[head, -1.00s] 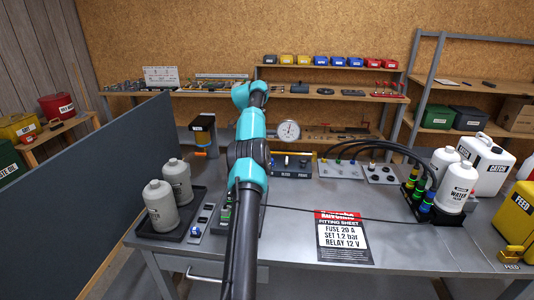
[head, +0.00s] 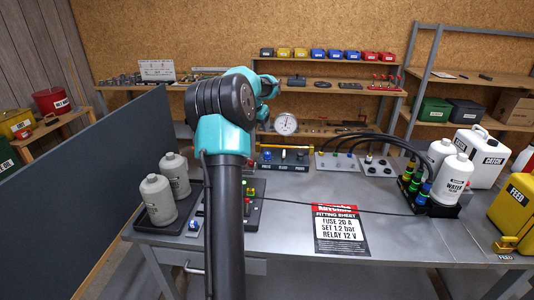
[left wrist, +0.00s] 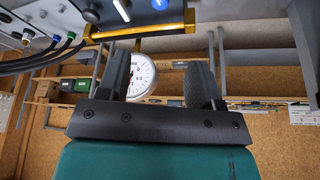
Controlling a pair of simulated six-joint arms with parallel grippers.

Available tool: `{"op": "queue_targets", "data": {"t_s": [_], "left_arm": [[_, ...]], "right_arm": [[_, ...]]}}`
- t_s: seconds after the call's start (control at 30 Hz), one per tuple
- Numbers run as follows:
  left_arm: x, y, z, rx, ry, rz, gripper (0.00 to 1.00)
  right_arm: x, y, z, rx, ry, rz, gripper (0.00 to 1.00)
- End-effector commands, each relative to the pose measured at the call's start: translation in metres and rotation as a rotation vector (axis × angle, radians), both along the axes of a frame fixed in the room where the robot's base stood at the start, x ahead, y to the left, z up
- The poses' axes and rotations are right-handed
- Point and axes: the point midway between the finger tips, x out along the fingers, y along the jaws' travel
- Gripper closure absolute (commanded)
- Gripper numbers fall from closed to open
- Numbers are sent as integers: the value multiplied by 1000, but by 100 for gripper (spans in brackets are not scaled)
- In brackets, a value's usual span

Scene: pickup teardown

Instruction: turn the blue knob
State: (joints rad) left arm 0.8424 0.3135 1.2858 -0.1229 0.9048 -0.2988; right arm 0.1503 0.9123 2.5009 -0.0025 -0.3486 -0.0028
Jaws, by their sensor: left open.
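A blue knob (head: 267,155) stands upright on the dark panel (head: 285,167) at the back of the bench, at its left end. In the left wrist view the blue knob (left wrist: 160,4) is cut by the top edge. My left gripper (head: 264,112) is mostly hidden behind my arm in the head view, above and short of the panel. In the left wrist view my left gripper (left wrist: 160,70) is open and empty, its fingers apart from the knob. My right gripper is in no view.
A round gauge (head: 286,124) stands behind the panel, with a yellow bar (head: 285,147) below it. Black hoses (head: 385,145) arch to the right. Grey bottles (head: 158,200) stand at left. A fitting sheet (head: 340,230) lies on the clear bench front.

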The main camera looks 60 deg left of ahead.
Motion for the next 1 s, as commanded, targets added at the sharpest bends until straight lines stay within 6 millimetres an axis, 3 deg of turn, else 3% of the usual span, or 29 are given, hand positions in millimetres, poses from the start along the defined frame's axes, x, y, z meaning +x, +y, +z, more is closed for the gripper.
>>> {"op": "queue_targets", "data": {"t_s": [0.47, 1.0], "left_arm": [[2, 2, -8, -2, 1, 0, 40], [29, 18, -84, -2, 2, 0, 40]], "right_arm": [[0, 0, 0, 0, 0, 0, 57], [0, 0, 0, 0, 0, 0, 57]]}}
